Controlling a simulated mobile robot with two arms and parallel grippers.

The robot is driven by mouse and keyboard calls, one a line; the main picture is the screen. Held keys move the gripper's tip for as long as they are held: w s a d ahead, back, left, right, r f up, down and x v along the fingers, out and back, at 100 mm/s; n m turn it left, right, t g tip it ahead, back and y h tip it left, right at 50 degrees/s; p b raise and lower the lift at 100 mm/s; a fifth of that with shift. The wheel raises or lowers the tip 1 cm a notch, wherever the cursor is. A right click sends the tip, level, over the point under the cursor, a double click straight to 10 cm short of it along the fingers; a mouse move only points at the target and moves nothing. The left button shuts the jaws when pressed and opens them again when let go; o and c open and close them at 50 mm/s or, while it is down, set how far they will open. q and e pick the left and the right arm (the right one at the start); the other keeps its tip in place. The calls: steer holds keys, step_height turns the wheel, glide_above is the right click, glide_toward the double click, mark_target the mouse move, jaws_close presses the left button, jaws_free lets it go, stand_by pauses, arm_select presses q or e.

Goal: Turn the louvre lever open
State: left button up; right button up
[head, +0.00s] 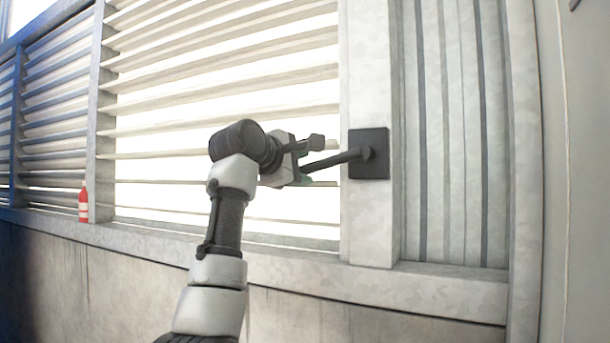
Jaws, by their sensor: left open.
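The louvre lever (338,159) is a dark rod on a square black plate (369,169) fixed to the pale post. It points left from the plate and slopes slightly down. My left gripper (311,160) is at the lever's free left end. Its jaws are open, with one finger above the rod and the other below it. The lever's tip is between the fingers or just in front of them; contact cannot be told. The louvre slats (225,55) are behind my arm, with bright light in the gaps. My right gripper is out of view.
A red bottle (84,206) stands on the ledge (150,235) at the left. More slats (55,105) are at the far left. A ribbed panel (455,130) is right of the post. The space below the lever plate is clear down to the ledge.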

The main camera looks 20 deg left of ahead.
arm_select(q)
steer(key=b+v, duration=0.3)
steer(key=v, duration=0.6)
steer(key=shift+b, duration=0.3)
steer(key=shift+w+f, duration=0.1)
steer(key=shift+w, duration=0.05)
